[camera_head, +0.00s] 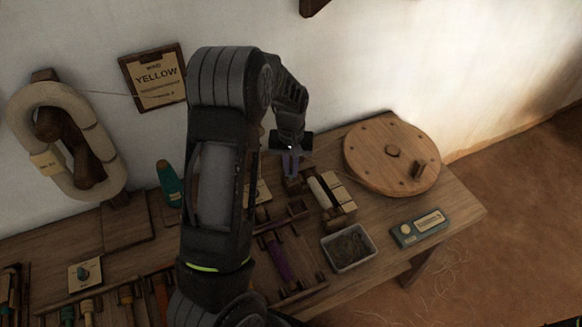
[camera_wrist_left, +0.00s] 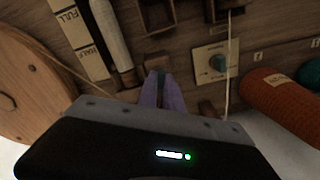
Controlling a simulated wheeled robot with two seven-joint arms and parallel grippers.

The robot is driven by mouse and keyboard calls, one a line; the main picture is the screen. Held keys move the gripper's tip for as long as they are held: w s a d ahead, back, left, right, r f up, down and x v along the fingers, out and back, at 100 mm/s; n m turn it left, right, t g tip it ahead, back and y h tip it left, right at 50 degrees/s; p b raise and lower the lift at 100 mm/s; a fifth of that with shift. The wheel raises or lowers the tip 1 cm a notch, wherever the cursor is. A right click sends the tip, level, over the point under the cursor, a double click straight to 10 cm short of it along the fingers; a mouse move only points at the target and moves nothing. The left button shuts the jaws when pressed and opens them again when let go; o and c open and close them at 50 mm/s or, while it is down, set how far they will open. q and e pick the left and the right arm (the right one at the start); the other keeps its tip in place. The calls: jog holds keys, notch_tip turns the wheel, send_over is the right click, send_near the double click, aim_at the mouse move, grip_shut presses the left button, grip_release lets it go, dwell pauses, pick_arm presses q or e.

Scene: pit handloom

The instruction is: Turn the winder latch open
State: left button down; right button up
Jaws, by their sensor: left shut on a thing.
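My left gripper (camera_head: 290,164) is at the winder on the bench, behind the pale bobbin (camera_head: 319,192). In the left wrist view its purple fingers (camera_wrist_left: 162,88) are close together and shut on a small part, taken to be the winder latch. That part is mostly hidden between the fingertips, so its angle cannot be told. The pale bobbin (camera_wrist_left: 108,32) lies just left of the fingers, beside a card marked FULL and HALF (camera_wrist_left: 82,38). The round wooden wheel (camera_head: 380,152) stands to the right of the winder. My right gripper is not in view.
A grey tray of scraps (camera_head: 349,248) and a teal box (camera_head: 418,229) sit near the bench's front edge. A card with a blue knob (camera_wrist_left: 218,63) and an orange spool (camera_wrist_left: 281,104) are right of the fingers. A pale skein (camera_head: 105,151) hangs at left.

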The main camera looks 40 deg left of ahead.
aim_at(291, 172)
pick_arm(q)
jog(key=n+p, duration=0.1)
jog(key=n, duration=0.4)
jog(key=shift+n, duration=0.4)
jog(key=c, duration=1.5)
grip_release()
notch_tip(291, 172, up, 8)
jog(key=shift+f, duration=0.1)
